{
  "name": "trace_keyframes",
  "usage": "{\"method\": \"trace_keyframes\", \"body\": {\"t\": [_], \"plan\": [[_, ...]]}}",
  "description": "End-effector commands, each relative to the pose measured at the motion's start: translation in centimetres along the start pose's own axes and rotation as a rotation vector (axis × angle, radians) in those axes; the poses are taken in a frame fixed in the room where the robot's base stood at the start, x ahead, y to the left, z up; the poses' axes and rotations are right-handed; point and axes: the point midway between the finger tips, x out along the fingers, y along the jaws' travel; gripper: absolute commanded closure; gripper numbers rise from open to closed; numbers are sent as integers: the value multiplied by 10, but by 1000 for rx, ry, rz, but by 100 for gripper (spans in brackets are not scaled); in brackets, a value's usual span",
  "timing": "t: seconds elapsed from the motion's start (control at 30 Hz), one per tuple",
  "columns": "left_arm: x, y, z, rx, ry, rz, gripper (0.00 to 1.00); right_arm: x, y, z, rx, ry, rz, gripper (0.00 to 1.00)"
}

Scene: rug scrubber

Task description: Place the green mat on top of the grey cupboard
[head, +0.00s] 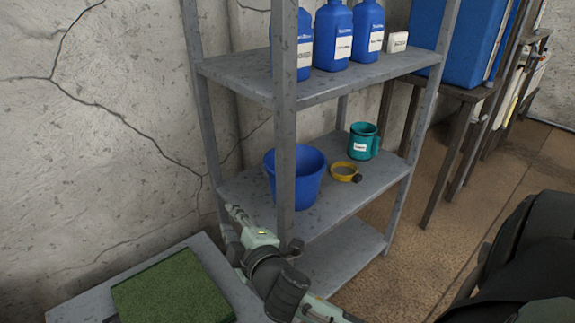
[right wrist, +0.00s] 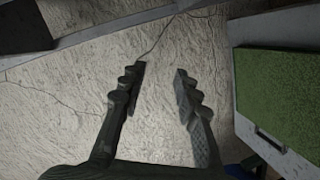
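The green mat (head: 172,290) lies flat on a grey top at the lower left of the head view, which looks like the top of the grey cupboard (head: 226,273). The mat's near part is cut off by the frame. The mat (right wrist: 283,92) also shows at the right of the right wrist view, beside a pale edge with a dark slot or handle. My right gripper (right wrist: 160,73) is open and empty there, its fingers apart in front of the cracked wall, to the left of the mat. In the head view its fingertips are hard to make out. My left gripper is not in view.
A grey metal shelf unit (head: 216,165) stands right of the cupboard, close to my right arm. It holds blue bottles (head: 333,40), a blue bucket (head: 296,178), a teal mug (head: 363,142) and a yellow ring-shaped item (head: 344,172). Cracked wall (head: 100,150) rises behind.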

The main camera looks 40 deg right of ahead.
Motion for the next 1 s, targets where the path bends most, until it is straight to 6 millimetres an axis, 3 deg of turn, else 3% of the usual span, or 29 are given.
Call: {"method": "trace_keyframes", "body": {"t": [0.03,0.1,0.2,0.3,0.4,0.5,1.0], "plan": [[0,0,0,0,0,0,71,-13,-26,41,143,-149,-100,68],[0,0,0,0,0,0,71,-39,-62,87,316,-345,-233,68],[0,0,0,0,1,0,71,-84,-108,128,497,-570,-392,68],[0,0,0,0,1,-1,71,-123,-137,147,609,-725,-507,68],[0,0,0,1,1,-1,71,-147,-152,154,665,-807,-572,68],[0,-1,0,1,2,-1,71,-155,-157,156,682,-835,-595,68],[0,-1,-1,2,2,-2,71,-154,-157,155,678,-833,-595,68]]}}
